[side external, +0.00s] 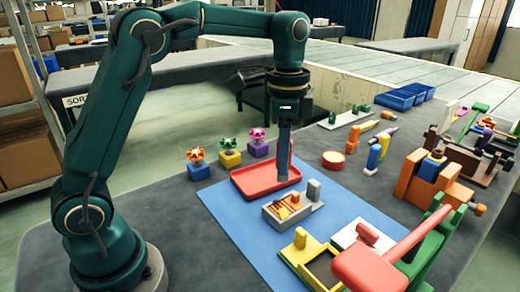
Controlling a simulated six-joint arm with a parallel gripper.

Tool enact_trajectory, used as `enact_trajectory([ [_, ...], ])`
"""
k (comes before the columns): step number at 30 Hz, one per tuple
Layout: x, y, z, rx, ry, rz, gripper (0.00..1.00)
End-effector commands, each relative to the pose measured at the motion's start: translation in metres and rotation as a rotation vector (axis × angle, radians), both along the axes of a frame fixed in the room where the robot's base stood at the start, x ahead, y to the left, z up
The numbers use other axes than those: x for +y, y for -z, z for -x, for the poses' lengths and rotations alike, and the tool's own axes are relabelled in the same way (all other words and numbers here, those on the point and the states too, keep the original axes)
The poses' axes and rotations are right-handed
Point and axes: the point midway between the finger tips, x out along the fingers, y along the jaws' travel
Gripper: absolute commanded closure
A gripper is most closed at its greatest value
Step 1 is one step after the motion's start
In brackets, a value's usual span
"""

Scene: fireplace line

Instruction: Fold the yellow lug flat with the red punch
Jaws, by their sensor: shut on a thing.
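My gripper (283,178) points straight down over the red tray, its dark fingers seen edge-on. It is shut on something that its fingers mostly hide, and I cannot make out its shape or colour. No red punch shows clearly.
The red tray (240,184) lies at the back of the blue mat (236,215). A yellow-green frame (292,257), a white plate with a red block (368,232) and a red-armed green press (385,262) stand in front. An orange vise (420,185) is right. Three coloured knobs (228,158) stand left.

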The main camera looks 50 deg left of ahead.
Motion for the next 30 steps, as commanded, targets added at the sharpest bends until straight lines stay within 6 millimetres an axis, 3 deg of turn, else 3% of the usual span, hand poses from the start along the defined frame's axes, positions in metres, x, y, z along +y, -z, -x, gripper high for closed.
enact_trajectory([
  [5, -0.005, 0.009, 0.001, 0.004, 0.017, 0.000, 1.00],
  [18, -0.004, 0.053, 0.001, 0.004, 0.015, 0.001, 1.00],
  [30, -0.004, 0.061, 0.001, 0.001, 0.014, 0.001, 1.00],
])
